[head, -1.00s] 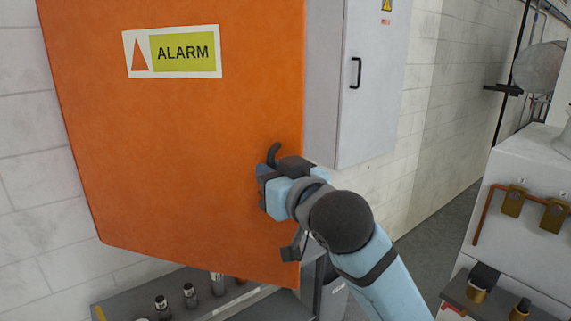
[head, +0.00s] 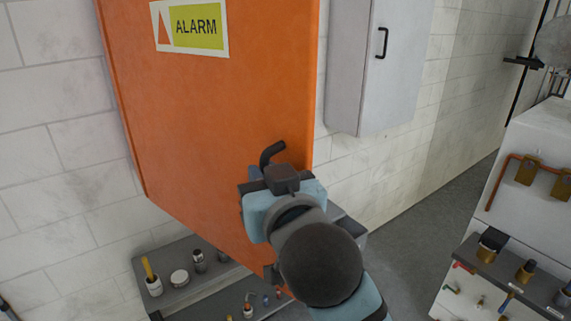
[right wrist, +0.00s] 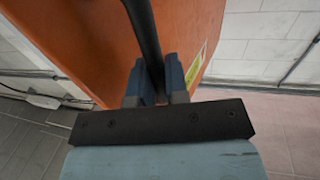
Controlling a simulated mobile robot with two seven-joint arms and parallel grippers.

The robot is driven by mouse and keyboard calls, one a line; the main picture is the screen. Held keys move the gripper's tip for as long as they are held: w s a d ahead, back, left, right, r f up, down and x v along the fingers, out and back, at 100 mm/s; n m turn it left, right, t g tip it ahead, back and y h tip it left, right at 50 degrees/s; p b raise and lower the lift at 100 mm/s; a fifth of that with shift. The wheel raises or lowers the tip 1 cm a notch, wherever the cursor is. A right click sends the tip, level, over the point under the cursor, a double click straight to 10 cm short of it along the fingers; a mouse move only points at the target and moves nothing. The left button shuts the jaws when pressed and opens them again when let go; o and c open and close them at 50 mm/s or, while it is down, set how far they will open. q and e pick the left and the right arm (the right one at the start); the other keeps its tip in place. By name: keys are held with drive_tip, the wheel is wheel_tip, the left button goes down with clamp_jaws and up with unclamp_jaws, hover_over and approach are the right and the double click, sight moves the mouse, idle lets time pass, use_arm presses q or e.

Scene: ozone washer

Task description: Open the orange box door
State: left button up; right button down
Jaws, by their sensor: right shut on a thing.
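The orange box door (head: 215,120) bears a yellow ALARM label (head: 196,27). In the head view its face is seen at a slant, with its right edge nearer to me than its left. The inside of the box is hidden. The dark bent handle (head: 271,152) sits near the door's right edge. My right gripper (head: 268,181) is at the handle, and its own arm hides the lower part. In the right wrist view, the blue fingers (right wrist: 158,86) are shut on the dark handle bar (right wrist: 145,35), with the orange face behind. My left gripper is not in view.
A shelf (head: 180,298) with small bottles and tools stands below the door. A grey cabinet (head: 375,70) hangs on the white brick wall to the right. A white unit (head: 535,215) with copper pipe stands at far right. Grey floor (head: 425,225) is clear between.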

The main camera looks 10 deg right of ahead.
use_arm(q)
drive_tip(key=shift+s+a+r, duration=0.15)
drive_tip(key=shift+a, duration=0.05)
use_arm(e)
drive_tip(key=shift+s+a, duration=1.45)
drive_tip(key=shift+a, duration=0.3)
drive_tip(key=c, duration=1.1)
unclamp_jaws()
drive_tip(key=shift+c, duration=0.2)
